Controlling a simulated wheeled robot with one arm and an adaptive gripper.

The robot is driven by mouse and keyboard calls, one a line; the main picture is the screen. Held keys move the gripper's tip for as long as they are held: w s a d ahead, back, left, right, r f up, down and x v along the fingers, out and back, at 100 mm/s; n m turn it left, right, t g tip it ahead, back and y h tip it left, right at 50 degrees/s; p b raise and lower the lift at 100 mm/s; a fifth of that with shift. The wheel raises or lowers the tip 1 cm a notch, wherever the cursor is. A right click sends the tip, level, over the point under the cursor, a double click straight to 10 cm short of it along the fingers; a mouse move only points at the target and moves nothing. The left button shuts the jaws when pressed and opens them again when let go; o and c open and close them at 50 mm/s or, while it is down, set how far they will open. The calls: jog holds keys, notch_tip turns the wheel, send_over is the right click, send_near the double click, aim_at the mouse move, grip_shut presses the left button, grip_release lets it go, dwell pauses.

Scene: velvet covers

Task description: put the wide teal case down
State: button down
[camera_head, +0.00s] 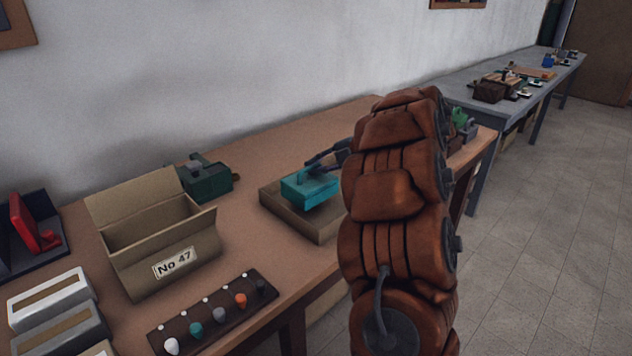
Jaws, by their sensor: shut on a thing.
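The wide teal case (309,188) is at the middle of the picture, over a flat brown wooden block or board (300,224) on the table. My gripper (322,162) is shut on the case from behind and to the right. The case looks slightly tilted. I cannot tell whether its underside touches the board or hangs just above it. My arm hides the right part of the board and most of the gripper's wrist.
An open cardboard box (150,240) marked "No 47" stands left on the brown table (245,215). A rack of coloured pegs (215,312) lies in front. White and grey boxes (52,300) and a red item (32,225) are far left.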

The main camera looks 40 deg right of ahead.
aim_at(319, 178)
jog(key=shift+f, duration=2.05)
jog(key=shift+f, duration=0.1)
jog(key=c, duration=1.2)
grip_release()
jog(key=shift+s, duration=0.1)
